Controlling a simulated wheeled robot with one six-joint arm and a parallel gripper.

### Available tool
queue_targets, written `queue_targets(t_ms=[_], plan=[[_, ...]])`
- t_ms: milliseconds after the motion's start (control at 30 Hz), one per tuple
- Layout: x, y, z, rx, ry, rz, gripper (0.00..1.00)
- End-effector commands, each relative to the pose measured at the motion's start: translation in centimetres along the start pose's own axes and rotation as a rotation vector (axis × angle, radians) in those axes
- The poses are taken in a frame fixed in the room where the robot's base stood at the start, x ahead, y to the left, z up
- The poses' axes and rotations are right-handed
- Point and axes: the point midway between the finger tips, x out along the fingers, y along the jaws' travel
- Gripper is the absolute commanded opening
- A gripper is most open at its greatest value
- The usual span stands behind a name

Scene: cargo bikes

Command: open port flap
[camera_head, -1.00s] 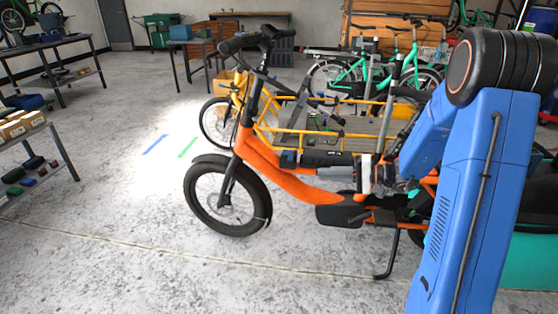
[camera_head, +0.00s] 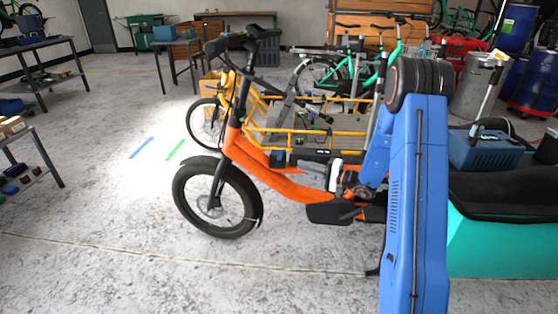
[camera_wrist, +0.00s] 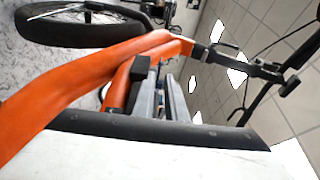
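The orange cargo bike (camera_head: 268,178) stands side-on in front of me, its front wheel to the left. In the wrist view its orange frame (camera_wrist: 85,75) crosses the left side, close to the camera. I cannot make out a port flap in either view; the bike's lower rear is partly hidden by my blue arm. My gripper (camera_head: 282,158) is beside the bike's frame, pointing left in the head view. In the wrist view my gripper (camera_wrist: 168,98) shows as dark and grey parts beside the orange tube. I cannot tell its opening or whether it touches the bike.
A yellow cargo bike (camera_head: 300,135) stands close behind the orange one. A teal cargo box (camera_head: 495,245) with a blue toolbox (camera_head: 485,150) is at the right, beside my arm. Shelves (camera_head: 38,165) stand at the left. The floor at left and front is clear.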

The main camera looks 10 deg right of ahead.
Motion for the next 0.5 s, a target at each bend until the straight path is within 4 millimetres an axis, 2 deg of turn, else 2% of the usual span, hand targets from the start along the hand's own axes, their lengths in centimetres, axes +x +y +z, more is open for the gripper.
queue_targets(t_ms=[100, 500], plan=[[2.3, 0.0, 0.1, -0.001, -0.003, 0.001, 0.12], [9.1, 0.0, 0.1, -0.001, -0.003, 0.0, 0.12]])
